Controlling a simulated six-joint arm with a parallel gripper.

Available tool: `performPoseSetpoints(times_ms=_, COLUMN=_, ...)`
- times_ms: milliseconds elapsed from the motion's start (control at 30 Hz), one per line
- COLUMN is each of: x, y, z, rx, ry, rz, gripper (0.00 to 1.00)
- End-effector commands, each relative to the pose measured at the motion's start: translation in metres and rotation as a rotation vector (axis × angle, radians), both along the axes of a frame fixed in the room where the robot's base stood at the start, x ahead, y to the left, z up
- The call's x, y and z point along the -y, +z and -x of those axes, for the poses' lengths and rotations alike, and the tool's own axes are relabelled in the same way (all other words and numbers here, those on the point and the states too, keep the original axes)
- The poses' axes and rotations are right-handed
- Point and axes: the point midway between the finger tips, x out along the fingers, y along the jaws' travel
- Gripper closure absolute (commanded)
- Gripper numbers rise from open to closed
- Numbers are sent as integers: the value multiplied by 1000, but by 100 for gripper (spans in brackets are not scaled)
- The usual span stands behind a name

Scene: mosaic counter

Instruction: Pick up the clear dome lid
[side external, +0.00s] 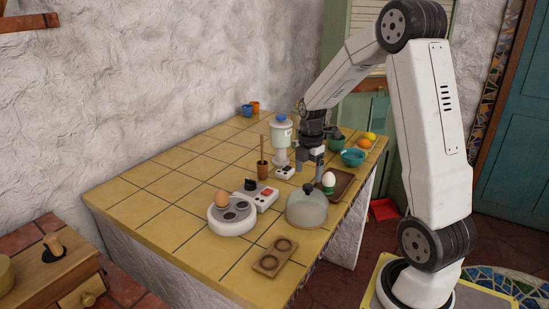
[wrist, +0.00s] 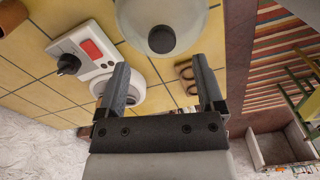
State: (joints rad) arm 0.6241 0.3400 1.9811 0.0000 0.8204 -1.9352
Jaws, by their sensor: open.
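The clear dome lid (side external: 306,210) sits on the yellow tiled counter near its right edge. It is a see-through grey dome. In the wrist view the lid (wrist: 180,20) is at the top centre, partly cut off by the frame edge, with a dark round knob (wrist: 162,39) facing me. My gripper (side external: 310,174) is above and a little behind the lid in the side view, pointing down. In the wrist view my gripper (wrist: 162,78) is open, its two fingers apart with nothing between them. The lid lies beyond the fingertips, apart from them.
A white round cooker (side external: 232,228) with a brown egg (side external: 222,198) stands left of the lid, beside a red-switched box (side external: 267,198). A wooden two-hole holder (side external: 274,257) lies in front. A white egg (side external: 329,179) stands close to my gripper's right.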

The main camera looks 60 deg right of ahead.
Motion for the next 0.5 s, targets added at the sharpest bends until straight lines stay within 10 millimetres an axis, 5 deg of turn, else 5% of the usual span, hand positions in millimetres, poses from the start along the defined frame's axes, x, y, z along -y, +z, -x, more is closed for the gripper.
performPoseSetpoints(times_ms=500, x=1, y=-44, z=3, rx=-3, ry=-1, rz=-1, gripper=13)
